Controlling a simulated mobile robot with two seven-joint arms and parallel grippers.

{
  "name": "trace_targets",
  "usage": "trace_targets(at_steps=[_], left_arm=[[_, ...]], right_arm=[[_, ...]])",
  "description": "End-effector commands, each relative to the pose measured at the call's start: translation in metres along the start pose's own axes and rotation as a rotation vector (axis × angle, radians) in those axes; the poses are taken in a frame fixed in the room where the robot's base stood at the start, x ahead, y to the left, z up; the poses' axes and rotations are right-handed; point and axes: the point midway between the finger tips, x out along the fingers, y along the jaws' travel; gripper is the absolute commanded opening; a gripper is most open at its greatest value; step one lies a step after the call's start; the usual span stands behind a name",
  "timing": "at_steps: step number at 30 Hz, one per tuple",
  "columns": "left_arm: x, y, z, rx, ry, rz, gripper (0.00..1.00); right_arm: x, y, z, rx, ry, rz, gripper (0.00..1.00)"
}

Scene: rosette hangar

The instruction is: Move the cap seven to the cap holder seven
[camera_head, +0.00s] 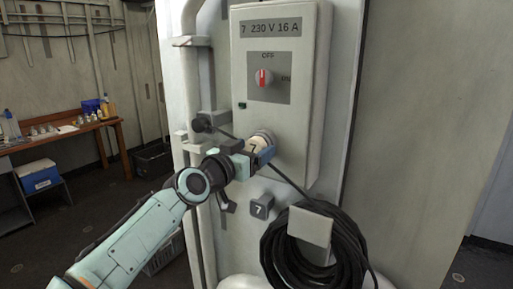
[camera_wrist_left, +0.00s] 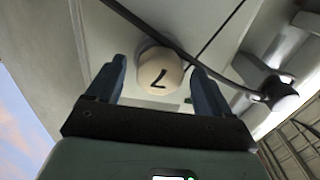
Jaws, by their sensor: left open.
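Cap seven (camera_head: 262,139) is a cream, round cap marked 7, on the underside of the grey switch box. In the left wrist view its face (camera_wrist_left: 160,72) shows between the two dark fingers. My left gripper (camera_head: 254,153) is open, with one finger on either side of the cap. A gap shows at the fingers in the wrist view; contact is unclear. Cap holder seven (camera_head: 262,206) is a dark grey block marked 7 on the pale column, below the gripper, and no cap is seen on it. My right gripper is not in view.
The switch box (camera_head: 308,95) has a red rotary switch (camera_head: 263,78). A black plug (camera_head: 203,123) sits left of the gripper; its dark cable passes close by the cap. A coiled black cable (camera_head: 275,250) hangs below right. A wooden bench (camera_head: 60,133) stands far left.

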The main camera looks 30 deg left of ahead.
Motion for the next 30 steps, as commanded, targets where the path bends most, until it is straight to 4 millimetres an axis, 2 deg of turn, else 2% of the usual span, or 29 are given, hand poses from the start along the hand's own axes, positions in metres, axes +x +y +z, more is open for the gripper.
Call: trace_targets(at_steps=[2, 5, 9, 17, 30], left_arm=[[0.0, 0.0, 0.0, 0.0, 0.0, 0.0, 0.81], [0.0, 0.0, 0.0, 0.0, 0.0, 0.0, 0.52], [0.0, 0.0, 0.0, 0.0, 0.0, 0.0, 0.06], [-0.003, 0.0, 0.0, -0.001, 0.0, 0.0, 0.05], [-0.021, 0.0, 0.0, -0.001, 0.0, 0.0, 0.05]], right_arm=[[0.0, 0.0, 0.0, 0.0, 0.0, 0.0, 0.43], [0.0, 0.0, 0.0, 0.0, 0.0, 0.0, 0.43], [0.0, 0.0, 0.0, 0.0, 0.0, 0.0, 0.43], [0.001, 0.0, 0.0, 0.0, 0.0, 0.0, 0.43], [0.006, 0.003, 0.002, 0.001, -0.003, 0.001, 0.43]])
